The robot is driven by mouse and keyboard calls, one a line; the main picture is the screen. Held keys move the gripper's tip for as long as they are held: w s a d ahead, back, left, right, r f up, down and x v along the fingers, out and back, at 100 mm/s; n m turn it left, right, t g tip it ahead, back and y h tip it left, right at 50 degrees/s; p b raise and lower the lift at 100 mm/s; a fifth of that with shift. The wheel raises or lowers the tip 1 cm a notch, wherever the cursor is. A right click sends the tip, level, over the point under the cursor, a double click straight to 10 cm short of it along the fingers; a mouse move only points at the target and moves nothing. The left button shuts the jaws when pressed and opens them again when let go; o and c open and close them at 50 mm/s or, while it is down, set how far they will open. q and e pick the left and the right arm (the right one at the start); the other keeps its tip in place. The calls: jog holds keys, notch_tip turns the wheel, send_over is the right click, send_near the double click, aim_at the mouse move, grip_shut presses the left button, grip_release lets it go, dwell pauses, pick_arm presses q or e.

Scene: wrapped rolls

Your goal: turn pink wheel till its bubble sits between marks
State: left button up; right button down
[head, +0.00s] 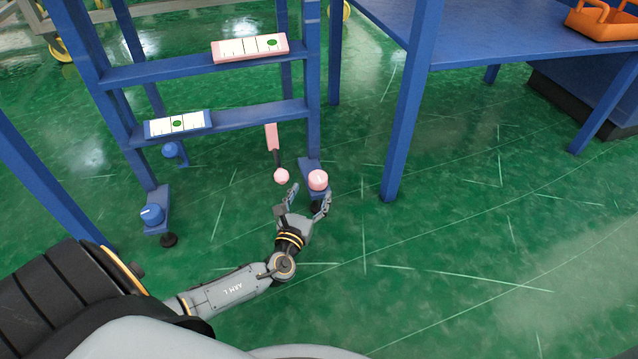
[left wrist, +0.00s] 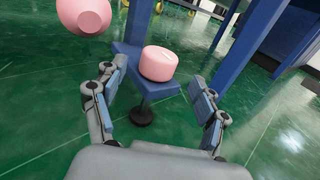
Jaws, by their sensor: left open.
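The pink wheel (head: 318,180) sits on a blue foot bracket of the frame. It also shows in the left wrist view (left wrist: 158,64), upright, ahead of my fingers. The pink-framed level (head: 228,50) lies on the upper crossbar. Its green bubble (head: 272,42) sits toward the right end, right of the middle black lines. My left gripper (head: 310,195) is open, its fingers pointing at the wheel, one toward each side. In the left wrist view the left gripper (left wrist: 158,78) appears empty, with the wheel just beyond the fingertips. I cannot tell whether they touch. My right gripper is not in view.
A second pink knob (head: 281,176) hangs on a dark stem close left of the gripper. A blue-framed level (head: 178,123) is on the lower crossbar, with blue wheels (head: 152,214) at left. A blue table leg (head: 403,130) stands right. Green floor is clear at lower right.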

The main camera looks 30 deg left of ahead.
aim_at(314, 185)
pick_arm(q)
jog(key=b+x, duration=0.2)
jog(key=x, duration=0.4)
jog(key=shift+f, duration=0.2)
jog(key=shift+w+a+r, duration=0.1)
jog(key=shift+w+a, duration=0.05)
jog(key=shift+w, duration=0.3)
jog(key=c, duration=1.2)
jog(key=shift+m+h, duration=0.3)
jog(key=shift+h, duration=0.2)
